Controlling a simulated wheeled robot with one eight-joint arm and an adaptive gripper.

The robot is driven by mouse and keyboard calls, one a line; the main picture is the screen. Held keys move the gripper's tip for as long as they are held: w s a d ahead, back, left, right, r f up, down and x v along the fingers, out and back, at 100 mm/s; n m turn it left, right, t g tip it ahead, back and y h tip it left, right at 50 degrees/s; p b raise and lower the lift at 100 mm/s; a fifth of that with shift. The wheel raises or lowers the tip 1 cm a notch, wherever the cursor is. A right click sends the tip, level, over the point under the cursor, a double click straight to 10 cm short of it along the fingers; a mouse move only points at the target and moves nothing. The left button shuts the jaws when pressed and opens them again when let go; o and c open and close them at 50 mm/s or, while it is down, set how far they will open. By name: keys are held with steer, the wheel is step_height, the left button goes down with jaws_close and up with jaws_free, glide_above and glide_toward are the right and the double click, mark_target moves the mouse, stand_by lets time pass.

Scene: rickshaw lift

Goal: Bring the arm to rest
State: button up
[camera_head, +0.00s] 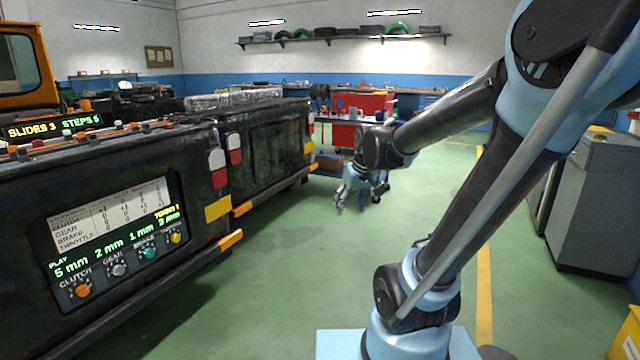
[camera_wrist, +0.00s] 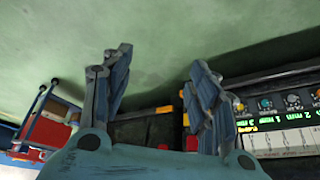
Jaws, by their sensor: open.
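My gripper (camera_head: 352,192) hangs at the end of my bent arm over the green floor in the head view, pointing down and to the left. In the wrist view my gripper (camera_wrist: 155,95) shows its two blue-grey fingers apart, with nothing between them but floor and a dark vehicle side. The dark vehicle body (camera_head: 265,145) stands to the left of my gripper, apart from it. My arm reaches from the right side of the head view, its upper links raised.
A control panel (camera_head: 120,235) with knobs and a screen is on the dark vehicle's side; it also shows in the wrist view (camera_wrist: 285,110). A red tool cart (camera_head: 345,132) stands behind my gripper. A grey cabinet (camera_head: 597,200) is at right. The green floor (camera_head: 290,290) between is clear.

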steer(key=s+d+f+m+g+h, duration=0.1)
steer(key=s+d+f, duration=0.3)
steer(key=s, duration=0.5)
steer(key=s+d+f+m+g+h, duration=0.1)
steer(key=s+d+f, duration=0.3)
steer(key=s, duration=0.6)
steer(key=shift+s+d+f+m, duration=0.15)
steer(key=shift+s+d+m, duration=0.05)
steer(key=shift+d+m, duration=0.65)
steer(key=shift+w, duration=0.1)
steer(key=shift+w+f, duration=0.2)
steer(key=shift+w, duration=0.15)
